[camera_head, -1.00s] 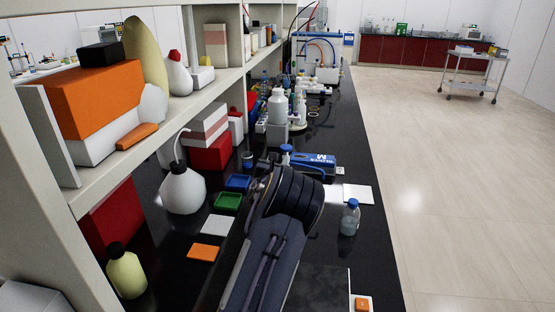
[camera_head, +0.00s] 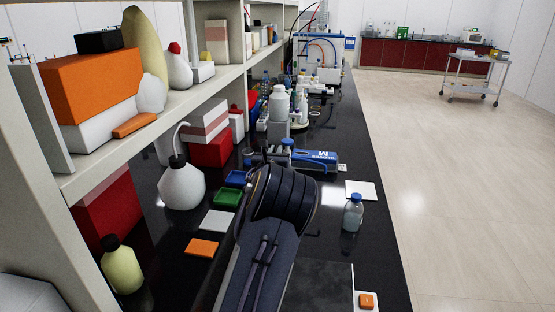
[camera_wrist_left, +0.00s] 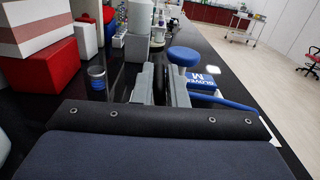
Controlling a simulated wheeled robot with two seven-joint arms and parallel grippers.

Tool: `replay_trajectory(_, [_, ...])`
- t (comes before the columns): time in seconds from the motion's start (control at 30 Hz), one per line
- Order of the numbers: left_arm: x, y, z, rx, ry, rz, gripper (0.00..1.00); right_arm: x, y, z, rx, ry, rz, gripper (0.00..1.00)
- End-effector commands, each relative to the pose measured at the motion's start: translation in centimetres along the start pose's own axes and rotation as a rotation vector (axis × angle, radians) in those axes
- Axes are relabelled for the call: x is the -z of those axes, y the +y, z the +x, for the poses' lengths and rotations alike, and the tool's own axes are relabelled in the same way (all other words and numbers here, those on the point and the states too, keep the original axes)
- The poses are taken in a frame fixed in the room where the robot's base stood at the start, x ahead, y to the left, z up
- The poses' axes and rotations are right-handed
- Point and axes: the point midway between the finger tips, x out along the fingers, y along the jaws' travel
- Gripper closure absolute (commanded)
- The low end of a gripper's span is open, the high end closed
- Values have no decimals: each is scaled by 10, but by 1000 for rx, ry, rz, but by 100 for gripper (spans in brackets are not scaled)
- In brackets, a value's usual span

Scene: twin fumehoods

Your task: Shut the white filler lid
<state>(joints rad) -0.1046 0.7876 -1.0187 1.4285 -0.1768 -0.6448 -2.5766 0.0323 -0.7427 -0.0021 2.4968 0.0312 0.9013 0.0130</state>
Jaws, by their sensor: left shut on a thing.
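I cannot pick out the white filler lid with certainty. My left arm reaches up from the bottom of the head view, and its dark wrist covers much of the middle of the bench. My left gripper (camera_wrist_left: 161,85) shows past the wrist in the left wrist view. Its grey fingers are close together around something dark and narrow, which I cannot identify. My right gripper is not in view.
A white wash bottle (camera_head: 181,186), coloured trays and a red box (camera_head: 211,150) stand left of my arm. A small blue-capped bottle (camera_head: 353,214) stands to the right, near the bench edge. A shelf (camera_head: 130,150) overhangs the left side. Several containers crowd the bench beyond.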

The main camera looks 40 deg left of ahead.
Motion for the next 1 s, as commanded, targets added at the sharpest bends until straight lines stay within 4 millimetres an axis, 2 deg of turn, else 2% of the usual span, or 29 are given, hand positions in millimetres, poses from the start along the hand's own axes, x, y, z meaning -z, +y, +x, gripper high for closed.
replay_trajectory(0.2, [-2, 2, 0, -4, 0, 2, 100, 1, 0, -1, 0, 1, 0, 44])
replay_trajectory(0.23, [-2, 2, 0, -4, 0, 3, 86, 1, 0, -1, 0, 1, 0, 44])
replay_trajectory(0.4, [-1, 2, 0, -3, 0, 3, 67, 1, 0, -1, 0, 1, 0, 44])
replay_trajectory(0.73, [0, 1, -6, -2, 0, 2, 67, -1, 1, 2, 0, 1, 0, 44])
replay_trajectory(1.0, [1, 1, -50, -2, 0, -1, 67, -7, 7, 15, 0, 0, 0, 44])
